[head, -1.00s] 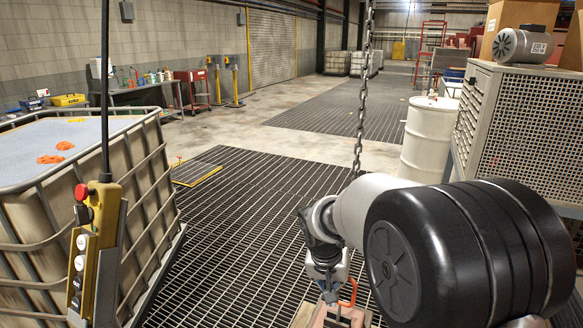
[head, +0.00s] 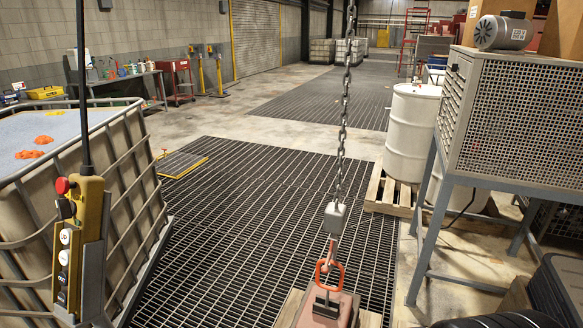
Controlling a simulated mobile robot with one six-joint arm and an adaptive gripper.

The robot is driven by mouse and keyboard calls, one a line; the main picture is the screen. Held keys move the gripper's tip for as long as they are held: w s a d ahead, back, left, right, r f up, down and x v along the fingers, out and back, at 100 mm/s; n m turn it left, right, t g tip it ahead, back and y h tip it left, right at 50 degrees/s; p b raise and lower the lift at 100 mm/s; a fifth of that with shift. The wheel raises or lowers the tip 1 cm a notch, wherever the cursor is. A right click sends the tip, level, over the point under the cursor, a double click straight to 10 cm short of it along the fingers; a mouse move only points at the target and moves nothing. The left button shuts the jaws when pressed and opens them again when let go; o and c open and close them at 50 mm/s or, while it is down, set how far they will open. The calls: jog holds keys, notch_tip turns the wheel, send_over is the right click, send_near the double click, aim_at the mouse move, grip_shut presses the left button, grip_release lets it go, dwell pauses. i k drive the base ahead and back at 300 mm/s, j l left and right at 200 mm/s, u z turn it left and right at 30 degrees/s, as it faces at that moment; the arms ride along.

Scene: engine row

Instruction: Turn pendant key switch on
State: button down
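The yellow pendant (head: 90,215) hangs from a black cable at the left, in front of the caged tank. It has a red mushroom button (head: 63,186) at its upper left side. A dark round knob, which looks like the key switch (head: 66,208), sits just below the red button. Its turned position is too small to tell. Several pale and dark push buttons (head: 65,237) run down the face below it.
A caged tank (head: 140,190) stands behind the pendant. A chain (head: 343,130) hangs mid-view with a grey block and orange hook (head: 329,272) over a reddish load. A mesh cabinet (head: 520,120) and white drum (head: 412,130) stand right.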

aim_at(67, 209)
jog(key=u, duration=1.6)
